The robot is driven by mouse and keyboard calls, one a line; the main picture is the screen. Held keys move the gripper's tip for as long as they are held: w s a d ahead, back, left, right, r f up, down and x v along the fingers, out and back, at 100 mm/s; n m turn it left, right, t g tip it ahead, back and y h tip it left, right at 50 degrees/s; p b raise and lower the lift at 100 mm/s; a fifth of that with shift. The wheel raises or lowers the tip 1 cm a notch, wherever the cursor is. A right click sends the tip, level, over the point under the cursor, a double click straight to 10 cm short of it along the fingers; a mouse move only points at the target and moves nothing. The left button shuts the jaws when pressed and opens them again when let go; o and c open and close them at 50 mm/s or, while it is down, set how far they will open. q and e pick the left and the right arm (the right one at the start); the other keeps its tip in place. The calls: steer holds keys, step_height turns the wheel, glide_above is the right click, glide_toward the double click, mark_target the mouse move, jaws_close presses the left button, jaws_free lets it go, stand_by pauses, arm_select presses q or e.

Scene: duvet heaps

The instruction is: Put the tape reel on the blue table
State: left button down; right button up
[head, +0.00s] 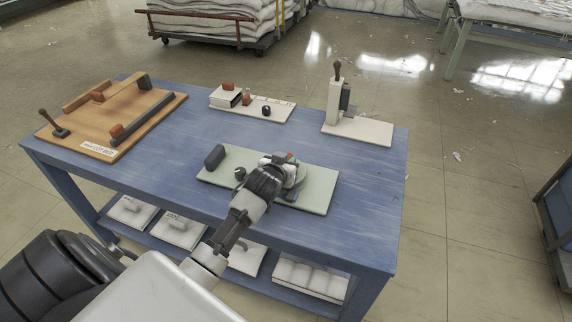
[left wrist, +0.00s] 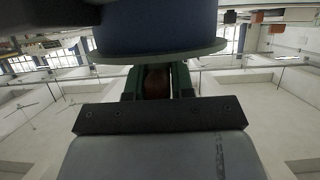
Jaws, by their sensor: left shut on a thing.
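My left gripper (head: 284,170) reaches in from the lower left over the pale green board on the blue table (head: 190,170). It is shut on the tape reel (head: 301,173), whose pale rim partly shows behind the gripper. In the left wrist view the reel (left wrist: 160,28) is a dark blue cylinder with a pale flange, right beyond the fingers (left wrist: 157,82). A brown part shows between the fingers. The gripper hides much of the reel in the head view, and I cannot tell whether it touches the board. My right gripper is not in view.
The pale green board (head: 322,190) bears a dark block at its left. A wooden board (head: 85,145) with clamps, a small white box fixture (head: 225,97) and a white upright stand (head: 360,130) are on the tabletop. White trays (head: 310,279) fill the lower shelf.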

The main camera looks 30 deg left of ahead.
arm_select(q)
steer(key=shift+f, duration=0.25)
steer(key=shift+f, duration=0.1)
steer(key=c, duration=1)
jaws_free()
steer(key=shift+o, duration=0.2)
steer(key=v, duration=1.2)
steer(key=shift+s, duration=0.1)
